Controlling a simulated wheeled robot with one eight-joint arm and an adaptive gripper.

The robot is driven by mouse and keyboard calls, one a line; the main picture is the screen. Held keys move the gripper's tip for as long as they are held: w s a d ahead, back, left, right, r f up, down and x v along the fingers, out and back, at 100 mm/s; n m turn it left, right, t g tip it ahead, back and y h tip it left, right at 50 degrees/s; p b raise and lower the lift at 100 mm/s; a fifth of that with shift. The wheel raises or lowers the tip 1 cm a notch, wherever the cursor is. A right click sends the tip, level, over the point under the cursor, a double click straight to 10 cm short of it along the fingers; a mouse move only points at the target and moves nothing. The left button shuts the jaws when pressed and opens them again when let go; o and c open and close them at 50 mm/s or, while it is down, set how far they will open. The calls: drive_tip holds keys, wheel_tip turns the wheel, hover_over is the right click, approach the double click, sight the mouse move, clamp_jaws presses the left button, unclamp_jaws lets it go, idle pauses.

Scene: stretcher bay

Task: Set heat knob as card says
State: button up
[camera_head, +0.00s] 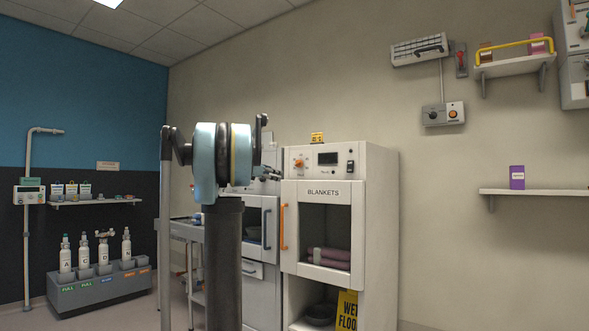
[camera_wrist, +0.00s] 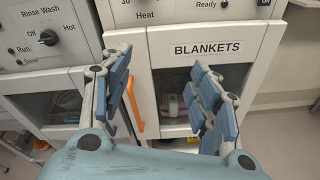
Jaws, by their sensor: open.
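The blanket warmer (camera_head: 370,200) is a white cabinet labelled BLANKETS. The orange heat knob (camera_head: 298,164) is at the left of its top panel; its setting is too small to read. In the wrist view the Heat label (camera_wrist: 145,15) and a "30" show on the panel (camera_wrist: 175,12), but the knob is above the frame. A small yellow card (camera_head: 317,137) stands on top of the cabinet; I cannot read it. My gripper (camera_wrist: 160,62) is open and empty, its blue fingers in front of the warmer's upper door, below the panel. In the head view my arm mostly hides it.
The warmer's door has an orange handle (camera_wrist: 134,104). Left of it stands another cabinet (camera_head: 260,275) with a Rinse Wash dial (camera_wrist: 52,38). A wall control box (camera_head: 443,114) hangs at the right.

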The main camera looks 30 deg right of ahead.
sight(296, 164)
drive_tip(key=w+d+r+n+h, duration=0.2)
drive_tip(key=w+d+r+n, duration=0.2)
drive_tip(key=w+d+r, duration=0.15)
drive_tip(key=shift+t, duration=0.5)
drive_tip(key=x, duration=1.1)
drive_tip(key=f+x, duration=0.1)
drive_tip(key=x, duration=0.4)
drive_tip(key=shift+w+d, duration=0.2)
drive_tip(key=shift+r, duration=0.1)
drive_tip(key=c, duration=1.1)
